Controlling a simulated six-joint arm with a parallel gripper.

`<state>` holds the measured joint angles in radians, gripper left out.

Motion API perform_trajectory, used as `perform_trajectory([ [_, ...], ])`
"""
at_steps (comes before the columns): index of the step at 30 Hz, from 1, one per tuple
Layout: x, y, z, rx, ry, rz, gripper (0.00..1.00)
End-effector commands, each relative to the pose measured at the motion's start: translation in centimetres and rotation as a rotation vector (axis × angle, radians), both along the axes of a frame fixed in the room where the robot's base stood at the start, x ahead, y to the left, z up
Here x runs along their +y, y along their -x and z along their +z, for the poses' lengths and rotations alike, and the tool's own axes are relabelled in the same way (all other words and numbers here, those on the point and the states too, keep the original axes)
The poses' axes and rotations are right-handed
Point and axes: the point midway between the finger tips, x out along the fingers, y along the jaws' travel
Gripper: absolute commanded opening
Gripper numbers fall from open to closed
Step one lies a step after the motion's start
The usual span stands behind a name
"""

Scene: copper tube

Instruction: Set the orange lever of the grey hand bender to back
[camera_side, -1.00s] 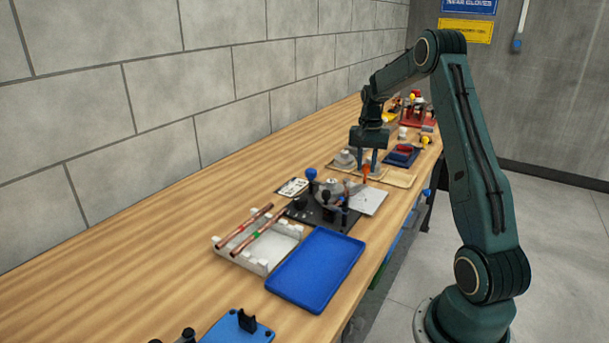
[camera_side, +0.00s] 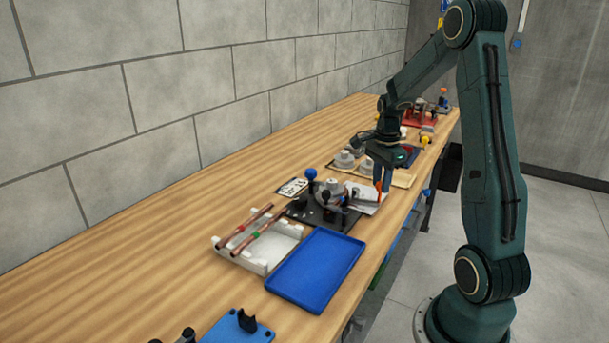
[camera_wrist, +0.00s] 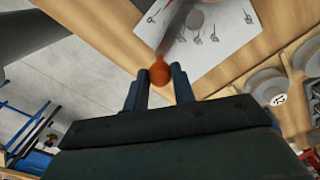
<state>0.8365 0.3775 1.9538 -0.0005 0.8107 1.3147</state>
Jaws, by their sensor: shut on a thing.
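The grey hand bender (camera_side: 331,195) stands on a black base plate (camera_side: 318,215) at the middle of the bench in the side view. Its orange lever (camera_side: 379,187) points out toward the bench's front edge, over a white sheet. My gripper (camera_side: 384,186) is pointed down and shut on the orange lever's end. In the wrist view the orange knob (camera_wrist: 160,73) sits between the two fingertips of my gripper (camera_wrist: 157,80), with a blurred grey bar running up from it. The bender's body is out of clear view there.
A blue tray (camera_side: 316,268) and a white rack with copper tubes (camera_side: 258,262) lie nearer the camera. A blue-topped knob (camera_side: 311,174) rises beside the bender. Grey round dies (camera_side: 345,159) lie behind. The white sheet (camera_wrist: 215,35) with drawings lies under the lever.

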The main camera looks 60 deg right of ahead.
Motion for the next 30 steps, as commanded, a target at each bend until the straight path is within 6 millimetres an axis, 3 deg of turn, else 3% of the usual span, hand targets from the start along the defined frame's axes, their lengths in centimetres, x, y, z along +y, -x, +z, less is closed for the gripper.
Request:
perform_trajectory([
  [18, 0.90, 0.30, 0.10, 0.002, -0.001, -0.065, 0.00],
  [19, 0.90, 0.30, 0.10, 0.003, -0.002, -0.065, 0.28],
  [22, 0.89, 0.28, 0.08, 0.002, -0.001, -0.064, 0.47],
  [30, 0.82, 0.25, 0.05, 0.001, -0.001, -0.064, 0.48],
])
